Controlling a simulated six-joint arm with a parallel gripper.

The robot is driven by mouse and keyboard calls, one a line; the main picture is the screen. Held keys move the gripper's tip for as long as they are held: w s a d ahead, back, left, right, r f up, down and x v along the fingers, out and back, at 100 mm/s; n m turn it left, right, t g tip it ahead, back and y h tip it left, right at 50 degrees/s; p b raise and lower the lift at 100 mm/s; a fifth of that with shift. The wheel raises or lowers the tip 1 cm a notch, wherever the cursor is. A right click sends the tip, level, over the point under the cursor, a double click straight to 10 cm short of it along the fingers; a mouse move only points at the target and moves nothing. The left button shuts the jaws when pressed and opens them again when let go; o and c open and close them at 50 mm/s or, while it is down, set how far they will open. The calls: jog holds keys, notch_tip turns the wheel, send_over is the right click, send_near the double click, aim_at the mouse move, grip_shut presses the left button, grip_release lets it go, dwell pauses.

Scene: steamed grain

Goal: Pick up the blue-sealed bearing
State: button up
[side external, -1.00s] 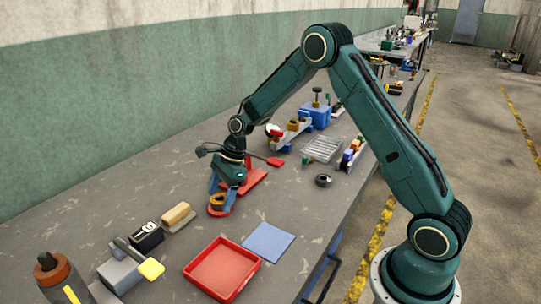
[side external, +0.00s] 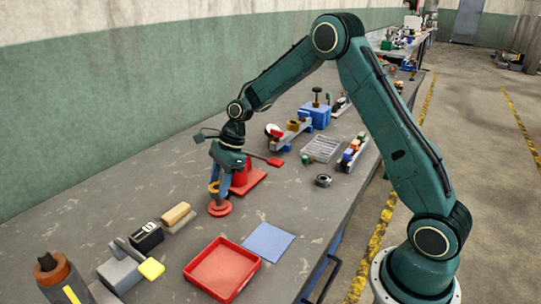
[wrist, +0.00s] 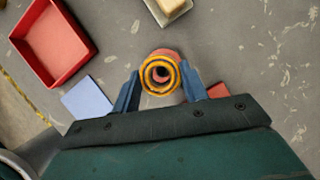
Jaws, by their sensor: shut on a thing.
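My gripper (side external: 216,188) is shut on an orange-yellow ring-shaped bearing (side external: 213,187). It holds the ring a little above a round red stand (side external: 219,208) on the bench. In the wrist view the ring (wrist: 149,76) sits between the two blue fingers, with red showing behind it and through its hole. No blue seal shows on the held ring. A separate dark ring-shaped part (side external: 323,181) lies on the bench to the right; its seal colour is too small to tell.
A red tray (side external: 222,292) and a flat blue plate (side external: 268,243) lie in front. A red block fixture (side external: 252,183) stands close behind my gripper. A wooden-topped brush (side external: 177,214) and black box (side external: 147,237) are left.

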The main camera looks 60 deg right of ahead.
notch_tip(320, 180, up, 6)
dwell(0.4)
jog(key=shift+s+r, duration=0.1)
dwell(0.4)
